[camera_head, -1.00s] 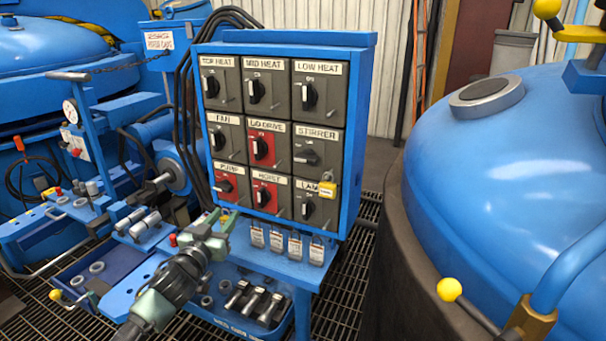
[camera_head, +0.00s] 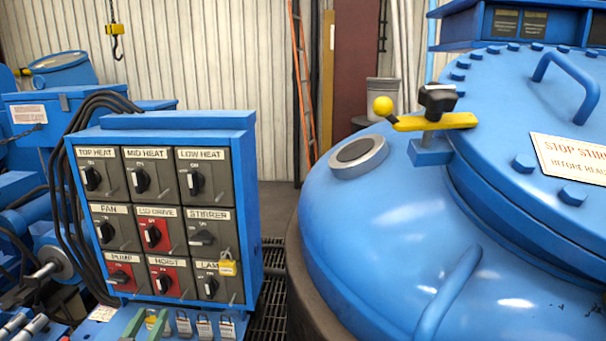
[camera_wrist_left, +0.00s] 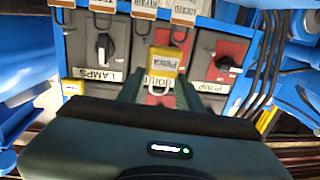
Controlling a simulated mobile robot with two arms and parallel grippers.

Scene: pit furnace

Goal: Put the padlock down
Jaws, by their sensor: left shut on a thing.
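The held padlock (camera_wrist_left: 164,62) has a yellow body with a name label and a metal shackle. It shows in the left wrist view between the green fingers of my left gripper (camera_wrist_left: 160,88), which is shut on it. In the head view my left gripper (camera_head: 147,323) shows only at the bottom edge, below the switch panel (camera_head: 253,230), with a bit of yellow between its fingers. It is left of a row of hanging padlocks (camera_head: 205,327). Another yellow padlock (camera_head: 228,268) hangs on the lamps switch; it also shows in the left wrist view (camera_wrist_left: 73,87). My right gripper is out of view.
The large blue furnace vessel (camera_head: 390,215) fills the right side, with a yellow lever (camera_head: 435,122) on its lid. Black cables (camera_head: 65,190) run down the panel's left side. Floor grating (camera_head: 271,290) shows between panel and vessel. The ledge below the panel is mostly cut off.

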